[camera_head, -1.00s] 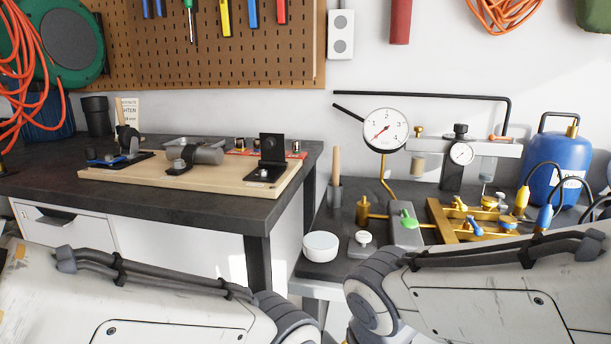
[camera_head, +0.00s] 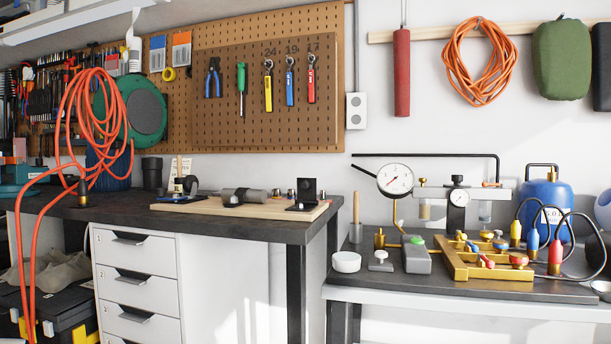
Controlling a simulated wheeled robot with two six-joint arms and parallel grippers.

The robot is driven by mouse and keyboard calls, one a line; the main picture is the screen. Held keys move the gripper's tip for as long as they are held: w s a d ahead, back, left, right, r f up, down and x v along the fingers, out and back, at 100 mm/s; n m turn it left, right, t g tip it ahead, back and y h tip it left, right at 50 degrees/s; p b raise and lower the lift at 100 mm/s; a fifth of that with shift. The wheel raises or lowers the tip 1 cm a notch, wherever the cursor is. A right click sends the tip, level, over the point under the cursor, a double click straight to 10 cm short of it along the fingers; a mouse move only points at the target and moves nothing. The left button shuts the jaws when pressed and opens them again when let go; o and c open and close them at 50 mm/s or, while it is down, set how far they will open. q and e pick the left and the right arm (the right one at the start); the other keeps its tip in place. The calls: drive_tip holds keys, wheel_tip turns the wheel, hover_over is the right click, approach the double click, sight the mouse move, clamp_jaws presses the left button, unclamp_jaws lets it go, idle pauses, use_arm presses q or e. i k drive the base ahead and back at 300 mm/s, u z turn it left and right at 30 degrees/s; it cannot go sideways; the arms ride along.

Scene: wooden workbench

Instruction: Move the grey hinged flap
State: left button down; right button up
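On the workbench at the left lies a light wooden board (camera_head: 245,210). At its right end stands a dark upright plate (camera_head: 307,188) on a flat base. A grey cylinder (camera_head: 243,196) lies on a dark mount near the board's middle. A blue and black clamp-like tool (camera_head: 183,190) is at its left end. No part is clearly recognisable as the grey hinged flap; the dark plate may be it, but I cannot see a hinge at this size. Neither of my grippers is in view.
A lower bench (camera_head: 440,290) at the right holds a gauge (camera_head: 395,179), a yellow valve manifold (camera_head: 485,270), a grey box (camera_head: 416,258) with a green knob, a white round container (camera_head: 346,262) and a blue cylinder (camera_head: 545,206). An orange hose (camera_head: 72,135) hangs at the left. A gap separates the benches.

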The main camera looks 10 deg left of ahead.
sight(307, 186)
drive_tip(key=u, duration=0.1)
drive_tip(key=i, duration=1.05)
drive_tip(key=z, duration=0.2)
